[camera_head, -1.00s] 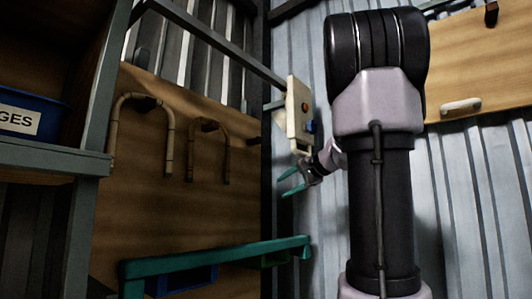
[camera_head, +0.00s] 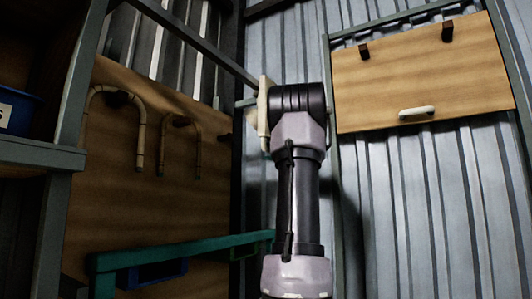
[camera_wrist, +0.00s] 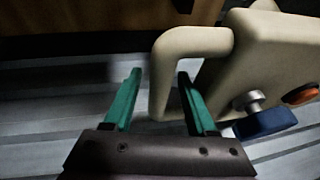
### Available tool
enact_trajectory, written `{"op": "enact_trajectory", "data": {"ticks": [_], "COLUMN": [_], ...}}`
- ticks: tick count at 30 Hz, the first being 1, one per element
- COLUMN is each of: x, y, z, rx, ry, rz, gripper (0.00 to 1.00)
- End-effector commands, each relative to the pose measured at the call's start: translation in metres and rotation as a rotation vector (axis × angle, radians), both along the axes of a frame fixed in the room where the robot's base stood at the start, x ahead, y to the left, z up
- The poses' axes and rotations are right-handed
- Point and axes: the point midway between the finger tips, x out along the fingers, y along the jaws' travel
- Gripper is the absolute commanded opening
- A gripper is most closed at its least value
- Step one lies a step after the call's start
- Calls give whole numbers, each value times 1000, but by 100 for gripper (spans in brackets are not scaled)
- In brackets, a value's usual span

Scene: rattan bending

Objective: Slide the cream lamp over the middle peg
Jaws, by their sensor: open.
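No thing plainly reads as a lamp; a cream box (camera_head: 262,112) with a loop handle (camera_wrist: 160,85) is in view, and the wrist view shows the box (camera_wrist: 265,65) close up, with a blue knob and an orange button. My gripper (camera_wrist: 158,90) is open, and the handle's upright part shows between its teal fingers; I cannot tell if they touch it. In the head view my arm hides the gripper. On the left wooden board, bent rattan pieces hang at the left peg (camera_head: 118,98) and the middle peg (camera_head: 180,121). The right peg (camera_head: 224,137) looks bare.
A teal rail (camera_head: 180,252) crosses low in front of the left board. A grey shelf (camera_head: 40,153) with a blue bin (camera_head: 22,110) stands at far left. A second wooden board (camera_head: 420,75) with dark pegs and a pale handle (camera_head: 416,112) is at right.

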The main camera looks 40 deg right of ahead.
Motion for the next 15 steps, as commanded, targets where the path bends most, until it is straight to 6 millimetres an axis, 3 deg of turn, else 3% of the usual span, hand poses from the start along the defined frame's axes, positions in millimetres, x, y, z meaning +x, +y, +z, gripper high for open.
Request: {"op": "enact_trajectory", "data": {"ticks": [6,15], "x": [19,21], "y": [0,0], "z": [3,4], "rx": [0,0], "ry": [1,1], "rz": [0,0], "gripper": [57,57]}}
